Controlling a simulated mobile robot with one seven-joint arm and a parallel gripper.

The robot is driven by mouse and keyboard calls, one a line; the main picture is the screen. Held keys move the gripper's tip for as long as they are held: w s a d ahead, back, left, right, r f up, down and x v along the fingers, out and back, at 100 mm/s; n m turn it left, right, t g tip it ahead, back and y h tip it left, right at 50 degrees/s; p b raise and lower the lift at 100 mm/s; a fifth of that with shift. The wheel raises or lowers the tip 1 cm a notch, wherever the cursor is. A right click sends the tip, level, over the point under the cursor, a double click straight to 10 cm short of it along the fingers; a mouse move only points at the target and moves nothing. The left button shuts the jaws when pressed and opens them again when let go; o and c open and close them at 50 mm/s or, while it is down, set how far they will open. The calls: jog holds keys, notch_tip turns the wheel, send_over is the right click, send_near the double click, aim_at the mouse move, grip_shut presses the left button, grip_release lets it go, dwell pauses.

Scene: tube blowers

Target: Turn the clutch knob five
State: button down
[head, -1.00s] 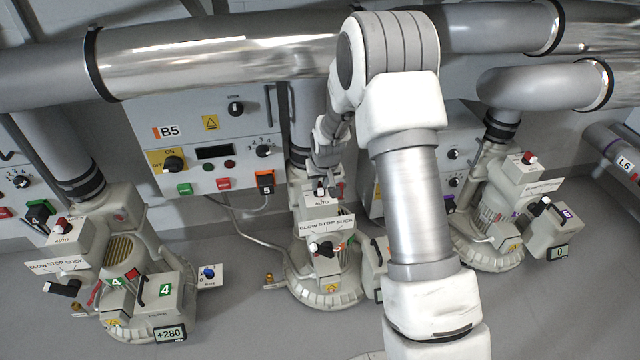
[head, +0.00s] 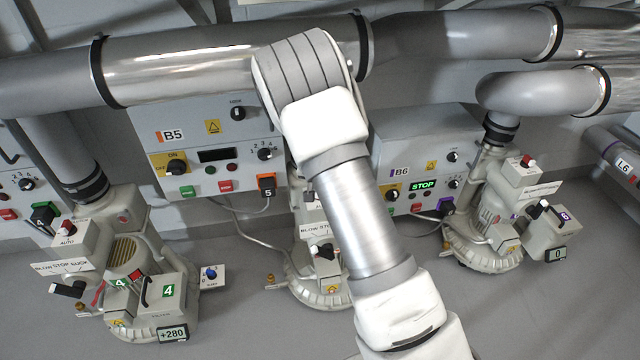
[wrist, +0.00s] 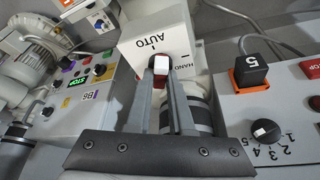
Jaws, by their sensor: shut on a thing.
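In the wrist view a red knob with a white top (wrist: 157,62) stands on a white box (wrist: 165,30) lettered AUTO and HAND. My gripper (wrist: 158,72) is shut on this knob, one finger on each side. The fingers hide part of it, and I cannot tell which mark it points to. In the head view my arm hides the gripper and the knob. The middle blower (head: 318,285), with a BLOW STOP SUCK lever (head: 322,251), shows partly left of my arm.
The B5 panel (head: 190,140) carries an orange plug marked 5 (head: 266,187), also in the wrist view (wrist: 252,70). The B6 panel (head: 400,150) shows a lit STOP display. Other blowers stand left (head: 150,290) and right (head: 485,225). A silver pipe (head: 190,68) runs behind my arm.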

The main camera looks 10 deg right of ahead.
jog(key=m+p, duration=0.1)
jog(key=m, duration=0.1)
jog(key=m+g+h+p, duration=0.1)
jog(key=m, duration=0.1)
jog(key=m+p, duration=0.1)
jog(key=m, duration=0.1)
jog(key=shift+w+a+g+h, duration=0.25)
jog(key=shift+a+g+h, duration=0.05)
jog(key=shift+h, duration=0.1)
jog(key=m+g, duration=0.1)
jog(key=m, duration=0.2)
jog(key=shift+w+h, duration=0.1)
jog(key=shift+h, duration=0.2)
jog(key=shift+w+m+g, duration=0.15)
jog(key=shift+m+g, duration=0.55)
jog(key=shift+m, duration=1.2)
jog(key=shift+a, duration=0.1)
jog(key=c, duration=0.8)
grip_release()
